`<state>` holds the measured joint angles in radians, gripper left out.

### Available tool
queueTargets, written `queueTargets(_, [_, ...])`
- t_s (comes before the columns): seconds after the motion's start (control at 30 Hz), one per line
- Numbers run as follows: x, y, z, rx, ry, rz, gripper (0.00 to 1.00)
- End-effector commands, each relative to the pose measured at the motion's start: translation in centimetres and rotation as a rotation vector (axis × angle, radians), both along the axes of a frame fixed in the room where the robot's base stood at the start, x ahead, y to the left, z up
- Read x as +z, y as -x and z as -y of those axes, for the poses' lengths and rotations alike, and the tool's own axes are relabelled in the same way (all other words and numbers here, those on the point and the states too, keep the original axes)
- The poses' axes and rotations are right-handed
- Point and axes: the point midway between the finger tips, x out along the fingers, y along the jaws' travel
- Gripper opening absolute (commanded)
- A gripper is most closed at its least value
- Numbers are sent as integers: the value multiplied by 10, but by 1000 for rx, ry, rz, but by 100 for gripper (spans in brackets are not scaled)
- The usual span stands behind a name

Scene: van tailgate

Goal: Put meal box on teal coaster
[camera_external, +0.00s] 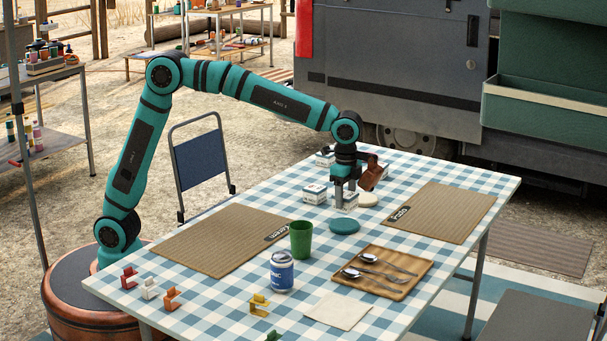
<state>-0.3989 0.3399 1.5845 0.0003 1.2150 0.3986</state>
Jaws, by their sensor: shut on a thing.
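The teal coaster (344,226) lies flat and bare on the checked table, right of the green cup. My gripper (345,194) points down at the far middle of the table, just behind the coaster. Its fingers are shut on a small white meal box (346,205), which they partly hide. I cannot tell whether this box touches the table. Similar white boxes stand just left of it (314,194) and farther back (325,157), partly behind my arm.
A cream coaster (367,199) lies right of the held box. A green cup (301,239), a blue can (282,271) and a wooden cutlery tray (427,271) stand nearer. Brown placemats lie left (215,240) and right (450,213). Small coloured clips line the near edge.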

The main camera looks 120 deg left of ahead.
Motion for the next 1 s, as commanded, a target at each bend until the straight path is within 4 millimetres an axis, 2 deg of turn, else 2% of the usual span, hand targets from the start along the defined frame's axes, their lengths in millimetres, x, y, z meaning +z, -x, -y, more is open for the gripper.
queueTargets(0.23, [-17,0,0,0,0,0,30])
queueTargets(0.5, [-46,0,0,0,0,0,30])
queueTargets(0.87, [-49,0,0,0,0,0,30])
queueTargets(0.9, [-49,0,0,0,0,0,62])
queueTargets(1.0, [-49,0,0,0,0,0,78])
